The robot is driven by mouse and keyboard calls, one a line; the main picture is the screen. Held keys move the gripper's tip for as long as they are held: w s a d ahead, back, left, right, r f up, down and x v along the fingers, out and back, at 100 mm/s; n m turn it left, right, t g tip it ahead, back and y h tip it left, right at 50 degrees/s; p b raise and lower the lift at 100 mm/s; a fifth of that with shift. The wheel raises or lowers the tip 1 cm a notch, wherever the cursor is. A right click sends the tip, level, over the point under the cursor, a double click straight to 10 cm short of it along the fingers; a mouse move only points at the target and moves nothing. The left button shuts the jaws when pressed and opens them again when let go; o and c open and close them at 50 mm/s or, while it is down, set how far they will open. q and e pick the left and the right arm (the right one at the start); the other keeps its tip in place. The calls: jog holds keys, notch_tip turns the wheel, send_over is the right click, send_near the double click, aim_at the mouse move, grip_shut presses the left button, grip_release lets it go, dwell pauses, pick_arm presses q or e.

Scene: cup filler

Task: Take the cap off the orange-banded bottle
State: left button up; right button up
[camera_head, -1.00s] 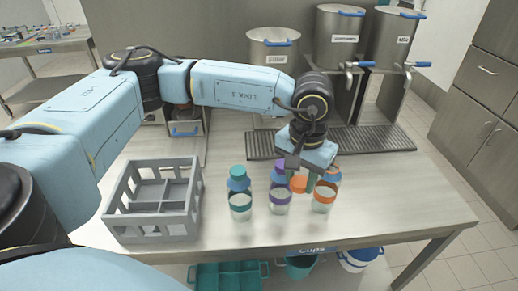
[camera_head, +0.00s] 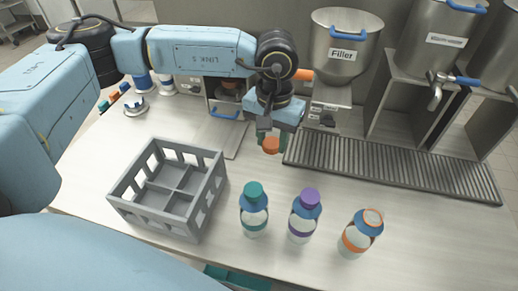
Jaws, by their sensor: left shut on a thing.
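The orange-banded bottle (camera_head: 356,238) stands upright at the right end of a row of three on the counter. Its mouth shows as an open ring with an orange edge, with no cap on it. My left gripper (camera_head: 271,138) is shut on an orange cap (camera_head: 271,146), held up and to the left of that bottle, behind the row and clear of it. The gripper's fingers partly hide the cap's upper side. My right gripper is not in view.
A teal-capped bottle (camera_head: 254,213) and a purple-capped bottle (camera_head: 304,217) stand left of the orange-banded one. A grey divided crate (camera_head: 206,211) sits further left. A drip grate (camera_head: 390,165) and steel filler (camera_head: 345,50) are behind. Bare counter lies at the right.

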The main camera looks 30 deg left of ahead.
pick_arm(q)
jog(key=shift+w+f+n, duration=0.15)
jog(key=shift+w+n, duration=0.15)
jog(key=shift+n, duration=0.5)
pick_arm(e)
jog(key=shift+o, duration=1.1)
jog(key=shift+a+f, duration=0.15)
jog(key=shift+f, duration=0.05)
pick_arm(q)
jog(key=w+d+f+n+b, duration=0.1)
jog(key=w+n, duration=0.1)
jog(key=n, duration=0.5)
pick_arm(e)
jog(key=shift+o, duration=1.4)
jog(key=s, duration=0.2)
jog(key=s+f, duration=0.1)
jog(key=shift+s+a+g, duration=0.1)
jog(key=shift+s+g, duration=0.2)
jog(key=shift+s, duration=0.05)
pick_arm(q)
jog(key=m+b, duration=0.7)
jog(key=m, duration=2.6)
send_over(271, 180)
notch_tip(271, 180, down, 11)
notch_tip(271, 180, down, 9)
jog(key=shift+f, duration=0.15)
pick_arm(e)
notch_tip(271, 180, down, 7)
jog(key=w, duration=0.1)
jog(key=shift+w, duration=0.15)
